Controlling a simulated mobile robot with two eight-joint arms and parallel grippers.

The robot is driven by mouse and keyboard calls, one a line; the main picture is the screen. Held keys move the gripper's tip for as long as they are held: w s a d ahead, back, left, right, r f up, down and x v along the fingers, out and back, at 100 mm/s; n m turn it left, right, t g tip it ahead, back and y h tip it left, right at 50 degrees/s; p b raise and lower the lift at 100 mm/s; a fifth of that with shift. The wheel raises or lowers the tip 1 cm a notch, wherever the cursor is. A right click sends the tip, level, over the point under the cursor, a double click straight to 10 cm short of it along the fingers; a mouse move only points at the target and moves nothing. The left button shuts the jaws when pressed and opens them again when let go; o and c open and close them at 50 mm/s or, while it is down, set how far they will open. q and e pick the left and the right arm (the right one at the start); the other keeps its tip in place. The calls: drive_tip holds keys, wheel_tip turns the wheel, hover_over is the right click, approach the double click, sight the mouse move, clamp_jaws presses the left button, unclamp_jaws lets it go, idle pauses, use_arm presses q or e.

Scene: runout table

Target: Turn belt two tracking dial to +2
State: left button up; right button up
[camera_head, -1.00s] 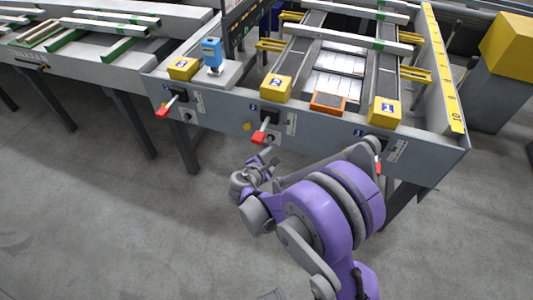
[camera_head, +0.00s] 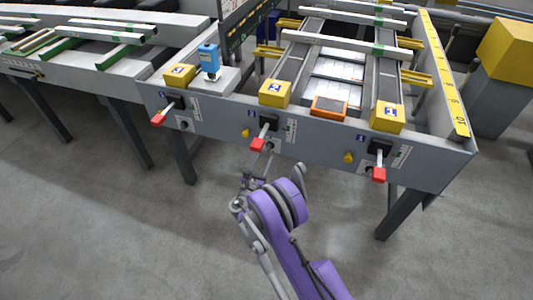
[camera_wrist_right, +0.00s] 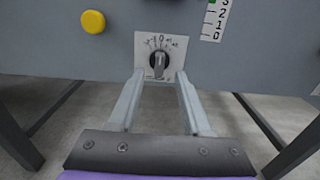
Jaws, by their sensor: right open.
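The belt two tracking dial (camera_wrist_right: 159,62) is a dark round knob with a grey grip on a white scale plate, facing me in the right wrist view. Numbers run along the plate's top, with 0 near the middle. The grip stands roughly upright; its exact setting is too small to read. My right gripper (camera_wrist_right: 158,82) is open, its two fingers either side of the dial's lower part in the picture; contact cannot be told. In the head view, my right gripper (camera_head: 265,167) is below the middle red-handled lever (camera_head: 259,144), and the dial is barely visible. My left gripper is not in view.
A yellow button (camera_wrist_right: 93,21) is left of the dial on the grey front panel (camera_head: 318,140). Other red-handled levers (camera_head: 158,118) are left and right. Yellow numbered boxes (camera_head: 275,93) and an orange device (camera_head: 329,108) sit on the table. Floor in front is clear.

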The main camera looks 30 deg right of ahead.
sight(268, 150)
drive_tip(key=shift+x, duration=2.25)
drive_tip(key=shift+c, duration=0.3)
clamp_jaws()
